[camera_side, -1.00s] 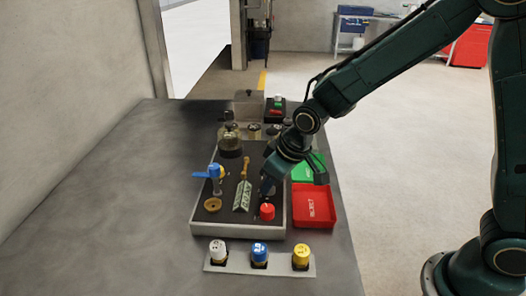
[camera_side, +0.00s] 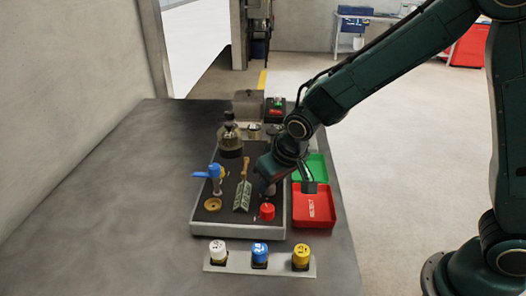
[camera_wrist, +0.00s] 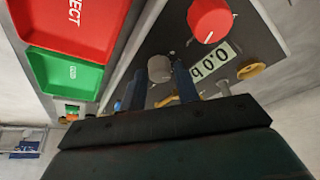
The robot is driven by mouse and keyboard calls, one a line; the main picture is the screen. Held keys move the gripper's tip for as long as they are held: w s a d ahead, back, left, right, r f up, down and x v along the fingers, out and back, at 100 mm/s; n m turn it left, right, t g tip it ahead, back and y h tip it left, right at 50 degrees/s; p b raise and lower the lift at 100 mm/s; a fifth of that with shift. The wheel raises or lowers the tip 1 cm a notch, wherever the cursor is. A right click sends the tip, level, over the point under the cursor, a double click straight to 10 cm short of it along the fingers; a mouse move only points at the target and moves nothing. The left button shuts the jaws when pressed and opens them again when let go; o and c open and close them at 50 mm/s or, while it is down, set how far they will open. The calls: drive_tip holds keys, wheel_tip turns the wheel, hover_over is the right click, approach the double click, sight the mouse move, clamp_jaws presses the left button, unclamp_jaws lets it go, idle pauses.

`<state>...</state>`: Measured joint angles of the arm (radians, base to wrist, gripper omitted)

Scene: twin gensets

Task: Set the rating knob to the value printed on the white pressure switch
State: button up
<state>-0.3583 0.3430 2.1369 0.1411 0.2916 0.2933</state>
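The white pressure switch (camera_side: 217,249) stands at the left of the front strip, with dark print on top too small to read. A red knob (camera_side: 267,211) with a white pointer line sits at the board's front right; it also shows in the wrist view (camera_wrist: 209,18). A grey knob (camera_wrist: 160,68) sits behind it. I cannot tell which is the rating knob. My gripper (camera_wrist: 160,78) is open, its blue fingers on either side of the grey knob; contact is unclear. In the side view, my gripper (camera_side: 266,182) is low over the board's right side.
A blue switch (camera_side: 259,252) and yellow switch (camera_side: 301,255) share the strip. A red tray (camera_side: 325,224) and green tray (camera_side: 322,166) lie right of the board. A blue-handled valve (camera_side: 215,174) and a tilted label plate (camera_side: 242,196) stand on the board.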

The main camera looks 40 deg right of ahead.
drive_tip(key=shift+o, duration=1.1)
drive_tip(key=shift+r, duration=0.15)
drive_tip(key=v, duration=1.3)
drive_tip(key=shift+s+r, duration=0.2)
drive_tip(key=s+d+r, duration=0.1)
drive_tip(key=s+d, duration=0.5)
drive_tip(key=s, duration=0.3)
drive_tip(key=s+d+r+t, duration=0.1)
drive_tip(key=s+d+r, duration=0.1)
drive_tip(key=s+d, duration=0.4)
drive_tip(key=s, duration=0.4)
drive_tip(key=shift+r, duration=0.2)
